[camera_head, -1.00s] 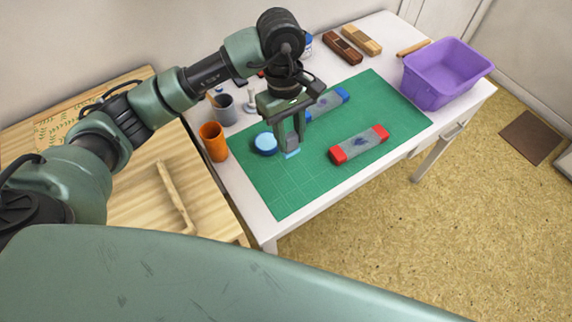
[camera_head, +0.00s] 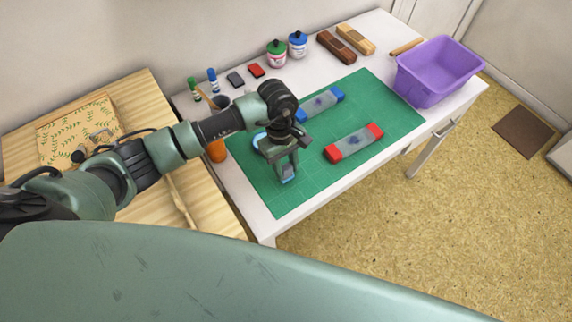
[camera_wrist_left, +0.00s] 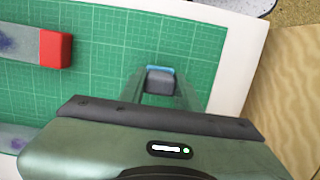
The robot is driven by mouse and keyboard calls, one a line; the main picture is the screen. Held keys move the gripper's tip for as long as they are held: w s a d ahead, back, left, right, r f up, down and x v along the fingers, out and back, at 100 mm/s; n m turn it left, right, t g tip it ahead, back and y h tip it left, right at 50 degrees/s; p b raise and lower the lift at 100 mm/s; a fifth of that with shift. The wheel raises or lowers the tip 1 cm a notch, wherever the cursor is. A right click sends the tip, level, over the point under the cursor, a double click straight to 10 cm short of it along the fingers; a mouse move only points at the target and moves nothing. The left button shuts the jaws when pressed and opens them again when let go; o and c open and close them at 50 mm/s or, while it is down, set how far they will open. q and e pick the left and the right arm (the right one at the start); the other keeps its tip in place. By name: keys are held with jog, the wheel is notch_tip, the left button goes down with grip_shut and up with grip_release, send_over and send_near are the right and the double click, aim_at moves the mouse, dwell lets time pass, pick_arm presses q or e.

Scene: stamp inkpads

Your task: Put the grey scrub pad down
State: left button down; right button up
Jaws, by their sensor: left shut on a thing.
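My left gripper (camera_head: 287,172) is over the front left part of the green cutting mat (camera_head: 330,175), pointing down. It is shut on the grey scrub pad (camera_head: 288,171), a small grey block with a light blue strip along its edge. In the left wrist view the pad (camera_wrist_left: 160,82) sits between the two fingertips over the green grid. The pad is low over the mat; I cannot tell whether it touches. My right gripper is not in view.
Red-ended (camera_head: 353,143) and blue-ended (camera_head: 321,104) inkpads lie on the mat, right of my gripper. A blue round thing (camera_head: 258,139) is partly hidden behind my gripper. A purple bin (camera_head: 437,72) stands at the right. The mat's front left is mostly clear.

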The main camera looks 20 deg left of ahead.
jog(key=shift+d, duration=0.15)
pick_arm(q)
jog(key=shift+f, duration=0.1)
jog(key=c, duration=1)
grip_release()
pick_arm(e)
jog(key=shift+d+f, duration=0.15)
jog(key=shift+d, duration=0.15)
pick_arm(q)
jog(key=shift+w+r, duration=0.1)
jog(key=shift+r, duration=0.2)
jog(key=r+b, duration=0.1)
jog(key=r, duration=0.3)
jog(key=a+r+b, duration=0.1)
jog(key=r, duration=0.2)
jog(key=w+r+b, duration=0.1)
jog(key=r, duration=0.3)
jog(key=shift+a+r, duration=0.25)
jog(key=shift+r, duration=0.05)
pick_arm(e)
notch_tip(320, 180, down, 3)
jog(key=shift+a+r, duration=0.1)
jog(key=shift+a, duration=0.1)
